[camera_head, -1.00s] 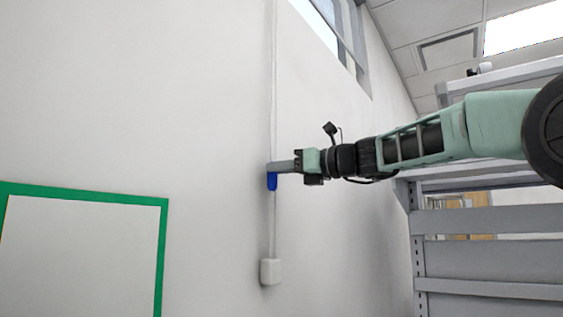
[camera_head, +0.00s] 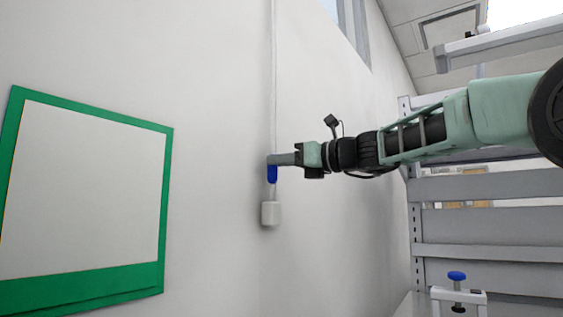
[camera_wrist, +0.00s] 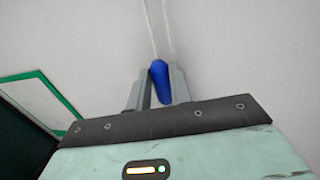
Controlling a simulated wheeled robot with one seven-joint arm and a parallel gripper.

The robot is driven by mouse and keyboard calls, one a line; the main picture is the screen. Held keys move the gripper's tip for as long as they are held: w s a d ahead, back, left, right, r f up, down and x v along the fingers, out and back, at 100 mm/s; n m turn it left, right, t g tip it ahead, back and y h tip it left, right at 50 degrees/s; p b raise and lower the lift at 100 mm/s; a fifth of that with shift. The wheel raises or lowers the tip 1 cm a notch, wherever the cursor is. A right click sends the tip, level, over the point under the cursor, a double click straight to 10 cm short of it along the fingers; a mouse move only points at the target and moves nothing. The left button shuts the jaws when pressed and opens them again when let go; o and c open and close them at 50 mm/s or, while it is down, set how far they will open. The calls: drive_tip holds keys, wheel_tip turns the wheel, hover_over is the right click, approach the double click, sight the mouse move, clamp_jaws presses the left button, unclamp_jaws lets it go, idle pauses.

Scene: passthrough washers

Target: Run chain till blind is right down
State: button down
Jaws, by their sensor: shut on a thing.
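The pale chain (camera_head: 274,80) runs straight down the white wall; it also shows in the wrist view (camera_wrist: 151,28). A blue piece (camera_head: 272,175) sits on the chain, just above a white box (camera_head: 270,213) on the wall. My gripper (camera_head: 272,160) is shut on the blue piece at the wall. In the wrist view the blue piece (camera_wrist: 160,84) stands between the two grey fingers. A strip of window (camera_head: 352,30) shows at the top. I cannot make out the blind in either view.
A green-framed white panel (camera_head: 90,200) is on the wall at left. A grey rack (camera_head: 490,225) stands at right, behind my arm. A white fixture with a blue knob (camera_head: 457,276) is at lower right. The wall below the white box is clear.

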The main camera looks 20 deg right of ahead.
drive_tip(key=shift+f, duration=0.35)
drive_tip(key=c, duration=1.3)
unclamp_jaws()
drive_tip(key=shift+o, duration=0.3)
drive_tip(key=shift+r, duration=0.1)
drive_tip(key=shift+s+d, duration=0.1)
drive_tip(key=b+v, duration=0.1)
drive_tip(key=v, duration=1.6)
drive_tip(key=shift+b, duration=0.4)
drive_tip(key=shift+d+r, duration=0.1)
drive_tip(key=shift+r, duration=0.05)
